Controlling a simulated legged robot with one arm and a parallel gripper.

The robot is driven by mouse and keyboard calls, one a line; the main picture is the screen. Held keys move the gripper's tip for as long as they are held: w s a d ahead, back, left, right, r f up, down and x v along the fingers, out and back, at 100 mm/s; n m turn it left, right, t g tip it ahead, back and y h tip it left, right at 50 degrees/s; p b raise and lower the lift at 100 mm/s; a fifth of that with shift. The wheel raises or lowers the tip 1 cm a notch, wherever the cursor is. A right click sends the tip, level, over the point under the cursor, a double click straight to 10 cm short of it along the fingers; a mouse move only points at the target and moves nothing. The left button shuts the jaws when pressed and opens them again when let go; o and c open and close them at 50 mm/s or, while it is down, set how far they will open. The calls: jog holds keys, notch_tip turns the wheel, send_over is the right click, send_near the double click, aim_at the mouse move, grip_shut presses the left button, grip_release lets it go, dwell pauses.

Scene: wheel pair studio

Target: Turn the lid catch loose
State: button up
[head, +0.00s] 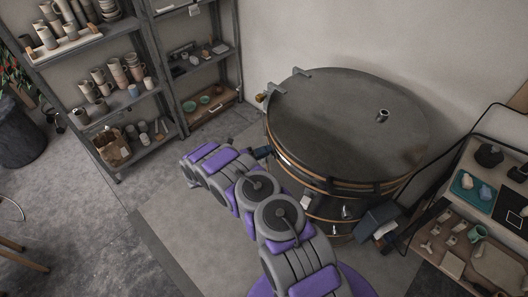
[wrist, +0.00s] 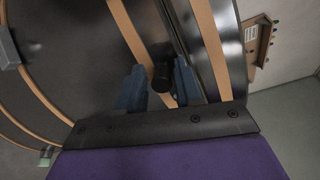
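The lid (head: 345,115) is a broad dark grey disc with a small knob on top, lying closed on the round kiln (head: 330,207). My gripper (head: 265,151) is at the kiln's left side, just below the lid rim. In the wrist view my gripper (wrist: 159,68) has its two blue-grey fingers apart. A short dark catch (wrist: 162,78) stands between them, near the right finger, against a tan band. I see no clear grip on it; the contact is hard to tell. In the head view the catch is hidden by my gripper and arm.
Metal shelves (head: 120,95) with pottery stand at the left and back. A hinge bracket (head: 285,79) is at the lid's back left. A dark control box (head: 378,220) sits at the kiln's front right, beside a cluttered workbench (head: 470,215). The floor left of the kiln is clear.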

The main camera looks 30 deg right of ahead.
jog(key=shift+o, duration=1.3)
jog(key=shift+f, duration=0.2)
jog(key=shift+r, duration=0.15)
jog(key=a+r+p, duration=0.1)
jog(key=a+p, duration=0.1)
jog(key=a, duration=1.5)
jog(key=shift+s+a, duration=0.2)
jog(key=shift+s, duration=0.15)
